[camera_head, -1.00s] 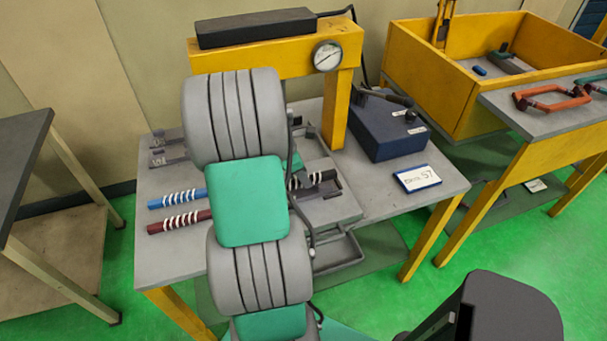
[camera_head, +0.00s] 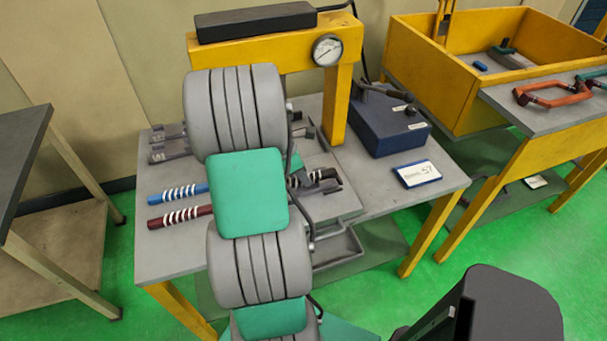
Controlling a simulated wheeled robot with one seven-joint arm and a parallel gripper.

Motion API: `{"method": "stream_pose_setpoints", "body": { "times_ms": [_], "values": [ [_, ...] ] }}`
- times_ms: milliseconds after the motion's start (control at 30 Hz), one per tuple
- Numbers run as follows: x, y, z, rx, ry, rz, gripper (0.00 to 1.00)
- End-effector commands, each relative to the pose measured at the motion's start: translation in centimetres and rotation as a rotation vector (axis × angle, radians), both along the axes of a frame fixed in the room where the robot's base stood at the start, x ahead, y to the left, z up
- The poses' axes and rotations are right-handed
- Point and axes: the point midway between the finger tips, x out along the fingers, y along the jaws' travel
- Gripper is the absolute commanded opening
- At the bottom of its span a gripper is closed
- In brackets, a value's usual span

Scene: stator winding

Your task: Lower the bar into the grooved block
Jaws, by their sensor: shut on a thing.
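A black bar end with white bands (camera_head: 316,178) shows to the right of my arm, over a grey plate (camera_head: 340,207) under the yellow press frame. The rest of that bar is hidden behind my arm. I cannot tell whether it rests on something or is held. My gripper is hidden behind the grey and green arm links, so its jaws and their hold do not show. No grooved block can be made out clearly. Dark metal pieces show left of my arm (camera_head: 168,145) and right of it (camera_head: 303,131); they may be fixture parts.
A blue banded bar (camera_head: 180,193) and a dark red banded bar (camera_head: 180,216) lie on the table's left. A yellow press frame (camera_head: 342,95) with a gauge stands behind. A blue box (camera_head: 388,125) and a label card (camera_head: 416,174) sit at right. The front right tabletop is clear.

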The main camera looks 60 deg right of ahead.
Motion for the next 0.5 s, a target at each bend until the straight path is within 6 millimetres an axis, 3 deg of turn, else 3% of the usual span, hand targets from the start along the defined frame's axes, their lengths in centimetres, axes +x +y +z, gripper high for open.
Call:
{"method": "stream_pose_setpoints", "body": {
  "times_ms": [300,333,500],
  "values": [
    [0.01,-0.07,0.1,-0.002,-0.001,0.0,0.0],
    [0.01,-0.07,0.1,-0.002,0.0,-0.001,0.22],
    [0.01,-0.05,0.08,-0.001,-0.001,-0.001,0.36]
  ]
}}
